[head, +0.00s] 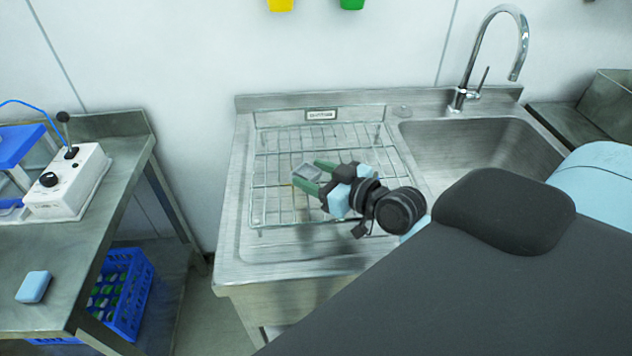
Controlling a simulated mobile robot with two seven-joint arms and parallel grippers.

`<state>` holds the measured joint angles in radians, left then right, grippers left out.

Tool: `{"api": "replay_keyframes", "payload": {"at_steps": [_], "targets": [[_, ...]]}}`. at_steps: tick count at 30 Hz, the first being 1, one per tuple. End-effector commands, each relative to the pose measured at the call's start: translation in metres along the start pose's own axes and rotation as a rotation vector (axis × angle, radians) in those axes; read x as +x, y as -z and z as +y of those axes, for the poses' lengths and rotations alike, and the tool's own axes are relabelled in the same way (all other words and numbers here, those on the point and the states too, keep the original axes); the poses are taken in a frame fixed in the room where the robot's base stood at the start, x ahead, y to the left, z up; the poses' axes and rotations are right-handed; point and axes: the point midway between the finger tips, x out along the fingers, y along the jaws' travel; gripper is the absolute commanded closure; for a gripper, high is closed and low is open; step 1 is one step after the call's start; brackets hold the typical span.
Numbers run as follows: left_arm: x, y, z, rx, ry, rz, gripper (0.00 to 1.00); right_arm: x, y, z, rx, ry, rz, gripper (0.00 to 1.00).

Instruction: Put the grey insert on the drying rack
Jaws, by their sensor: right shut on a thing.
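The drying rack (272,140) is a wire grid on the steel drainer left of the sink basin. My right gripper (309,175), with green fingers, reaches in from the right over the middle of the rack. It is shut on the small grey insert (306,171), which shows between the fingertips. The fingers hide part of the insert. I cannot tell whether the insert touches the wires or is just above them. My left gripper is not in view.
The sink basin (480,155) and tall tap (468,90) are right of the rack. A steel table (120,160) at left carries a white device (68,182) and a light blue block (34,287). A blue crate (125,295) sits below. Most of the rack is bare.

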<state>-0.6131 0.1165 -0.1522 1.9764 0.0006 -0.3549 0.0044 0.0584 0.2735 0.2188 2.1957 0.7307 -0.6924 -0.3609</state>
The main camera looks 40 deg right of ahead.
Motion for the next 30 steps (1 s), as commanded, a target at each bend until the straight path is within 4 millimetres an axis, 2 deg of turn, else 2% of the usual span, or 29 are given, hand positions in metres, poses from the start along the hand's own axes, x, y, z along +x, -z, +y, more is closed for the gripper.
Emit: {"api": "replay_keyframes", "payload": {"at_steps": [1,4,14,30], "targets": [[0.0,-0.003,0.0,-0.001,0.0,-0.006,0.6,0.001,-0.011,-0.001,0.006,0.0,-0.006,0.82],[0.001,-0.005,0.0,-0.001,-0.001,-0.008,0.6,0.003,-0.02,-0.001,0.003,0.0,-0.004,0.82],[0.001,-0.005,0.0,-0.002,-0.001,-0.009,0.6,0.003,-0.022,-0.001,0.001,0.0,-0.001,0.82],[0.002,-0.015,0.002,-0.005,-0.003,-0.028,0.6,0.005,-0.041,-0.002,0.005,0.003,-0.016,0.82]]}}
